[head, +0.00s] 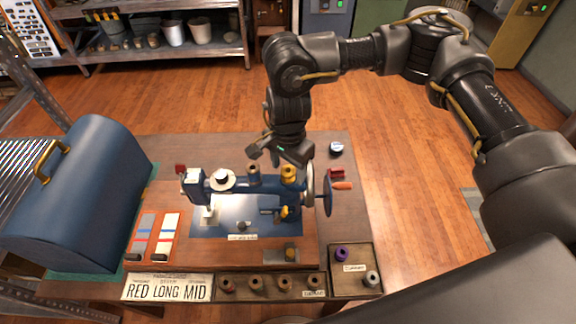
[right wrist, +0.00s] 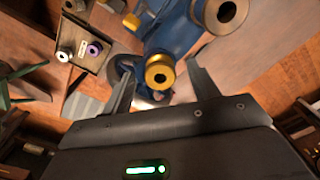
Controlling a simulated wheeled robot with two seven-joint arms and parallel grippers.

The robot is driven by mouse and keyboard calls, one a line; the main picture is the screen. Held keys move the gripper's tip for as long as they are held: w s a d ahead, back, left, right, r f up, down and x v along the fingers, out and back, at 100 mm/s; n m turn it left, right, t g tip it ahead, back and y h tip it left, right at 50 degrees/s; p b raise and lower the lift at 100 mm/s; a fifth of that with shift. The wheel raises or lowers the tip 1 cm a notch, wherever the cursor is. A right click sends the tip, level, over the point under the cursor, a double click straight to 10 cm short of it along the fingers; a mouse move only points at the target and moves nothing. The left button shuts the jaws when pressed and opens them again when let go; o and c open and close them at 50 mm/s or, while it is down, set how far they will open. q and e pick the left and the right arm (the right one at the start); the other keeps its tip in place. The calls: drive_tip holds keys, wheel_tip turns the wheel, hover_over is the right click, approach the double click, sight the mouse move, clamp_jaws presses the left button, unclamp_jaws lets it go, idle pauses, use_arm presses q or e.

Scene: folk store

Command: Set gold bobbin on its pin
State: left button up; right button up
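The gold bobbin (head: 289,173) stands on top of the blue sewing machine (head: 245,184), toward its handwheel end. It also shows in the right wrist view (right wrist: 160,70), beyond and between the finger tips, with a dark hole in its top. I cannot see a pin under it. A brown bobbin (head: 253,174) stands to its left on the machine. My right gripper (head: 280,153) is just above the machine, open, with fingers apart and empty. In the right wrist view, the two fingers (right wrist: 157,85) reach toward the gold bobbin. My left gripper is not in view.
The handwheel (head: 327,192) stands right of the bobbin. A tray (head: 240,295) of brown bobbins runs along the front, beside a tray (head: 355,290) with purple and grey bobbins. A blue domed case (head: 80,190) is at left. Cards (head: 160,222) lie beside the machine.

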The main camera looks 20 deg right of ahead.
drive_tip(key=shift+r, duration=0.1)
wheel_tip(320, 180, up, 11)
drive_tip(key=b, duration=0.2)
drive_tip(key=shift+f, duration=0.2)
idle(0.7)
